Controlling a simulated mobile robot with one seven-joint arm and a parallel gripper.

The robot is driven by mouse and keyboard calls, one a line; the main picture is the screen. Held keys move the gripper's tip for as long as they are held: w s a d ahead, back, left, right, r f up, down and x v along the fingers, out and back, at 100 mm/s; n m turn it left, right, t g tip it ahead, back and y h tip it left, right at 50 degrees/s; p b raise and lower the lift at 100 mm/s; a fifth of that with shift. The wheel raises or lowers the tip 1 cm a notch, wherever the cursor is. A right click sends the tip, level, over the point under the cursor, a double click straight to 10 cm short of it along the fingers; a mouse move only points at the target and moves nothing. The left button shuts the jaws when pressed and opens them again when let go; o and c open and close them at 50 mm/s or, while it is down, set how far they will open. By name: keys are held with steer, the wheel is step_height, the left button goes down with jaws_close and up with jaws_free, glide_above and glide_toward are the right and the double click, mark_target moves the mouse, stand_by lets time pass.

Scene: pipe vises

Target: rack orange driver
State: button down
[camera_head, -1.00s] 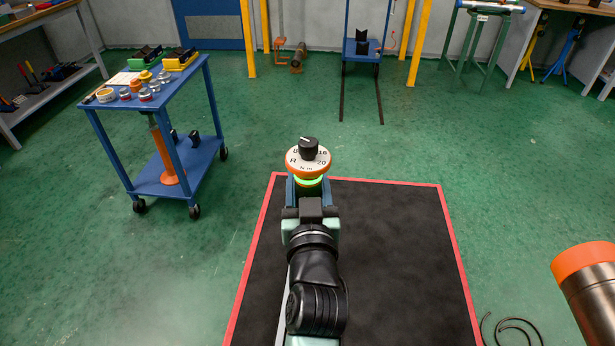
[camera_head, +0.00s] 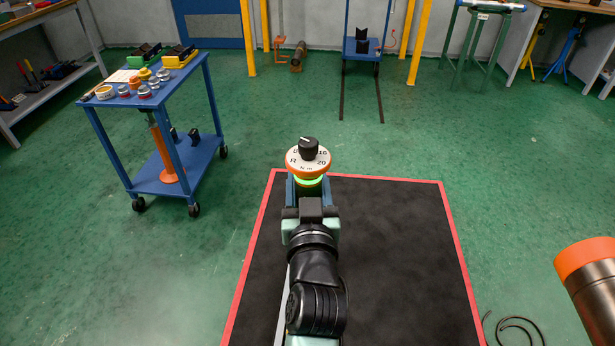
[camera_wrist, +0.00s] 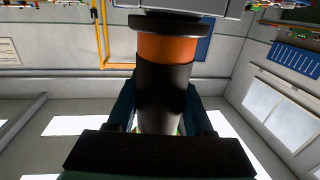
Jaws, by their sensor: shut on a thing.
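The orange driver (camera_head: 309,167) is in my gripper (camera_head: 309,190), in the middle of the head view. Its top is a white dial with an orange rim, printed numbers and a black knob, above a green glowing ring. In the wrist view the driver (camera_wrist: 165,85) is a cylinder with an orange band and a wide black band, standing between my two dark fingers (camera_wrist: 160,112). My gripper is shut on it. The driver's lower end is hidden in the head view. I cannot make out a rack for it with certainty.
A blue cart (camera_head: 175,90) with small parts on top stands at left. A black mat (camera_head: 395,260) with a red border lies below my arm. An orange-ended pipe (camera_head: 590,285) is at lower right, near a black cable (camera_head: 515,328).

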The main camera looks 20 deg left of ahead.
stand_by(0.3)
steer(key=shift+c, duration=1.1)
jaws_free()
steer(key=shift+f, duration=0.35)
steer(key=b+v, duration=0.2)
steer(key=v, duration=1.1)
steer(key=shift+r, duration=0.25)
steer(key=shift+w+r, duration=0.1)
